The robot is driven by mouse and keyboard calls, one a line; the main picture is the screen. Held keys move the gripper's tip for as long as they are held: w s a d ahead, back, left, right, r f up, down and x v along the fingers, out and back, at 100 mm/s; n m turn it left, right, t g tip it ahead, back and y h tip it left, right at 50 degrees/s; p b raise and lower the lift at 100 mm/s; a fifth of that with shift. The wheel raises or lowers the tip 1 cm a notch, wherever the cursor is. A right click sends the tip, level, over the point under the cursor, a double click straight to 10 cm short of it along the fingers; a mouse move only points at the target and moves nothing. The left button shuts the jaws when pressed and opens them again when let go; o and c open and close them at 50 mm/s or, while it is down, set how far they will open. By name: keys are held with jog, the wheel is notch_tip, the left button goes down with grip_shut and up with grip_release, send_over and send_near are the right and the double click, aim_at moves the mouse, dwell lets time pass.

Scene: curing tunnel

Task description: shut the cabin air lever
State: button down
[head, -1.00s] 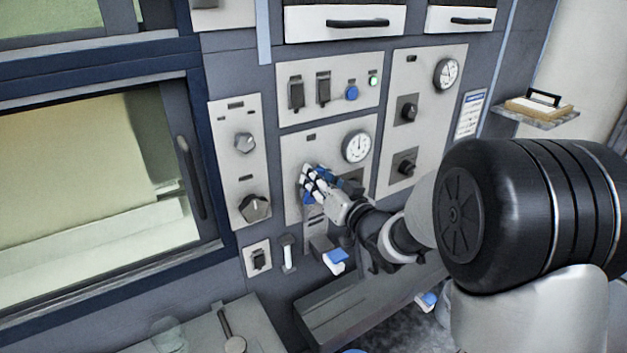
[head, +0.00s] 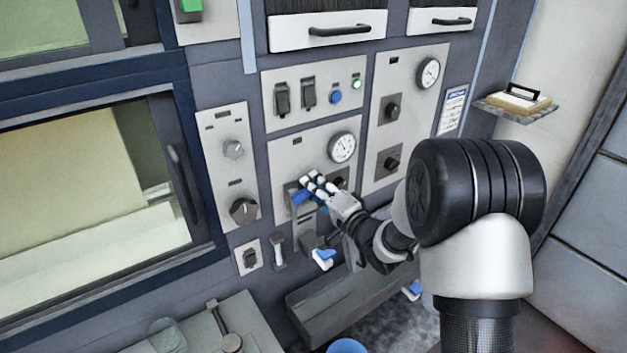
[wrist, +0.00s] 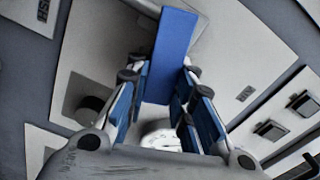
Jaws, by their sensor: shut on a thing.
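The lever on the middle panel (head: 284,160) has a flat blue handle (head: 299,197), which sticks out to the left of my fingers in the head view. My gripper (head: 315,186) is at this panel, below and left of the round gauge. In the wrist view the blue handle (wrist: 170,55) runs between the two fingers of my gripper (wrist: 160,80), which are shut on it. The lever's pivot is hidden behind my fingers and wrist.
A white gauge (head: 342,148) and a partly hidden dark knob sit close to my gripper. Switches with a blue button (head: 335,97) are above. A small blue-topped part (head: 323,258) juts out below, over a grey ledge (head: 330,303). A glazed door (head: 95,190) stands left.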

jog(key=shift+w+d+f+m+p, duration=0.1)
jog(key=shift+f+m+p, duration=0.2)
jog(key=shift+m, duration=0.55)
jog(key=shift+f+m+p, duration=0.1)
jog(key=shift+f+m, duration=0.3)
jog(key=shift+m, duration=0.45)
jog(key=c, duration=1.4)
grip_release()
jog(key=shift+f, duration=0.1)
jog(key=shift+o, duration=0.2)
jog(key=v, duration=1.2)
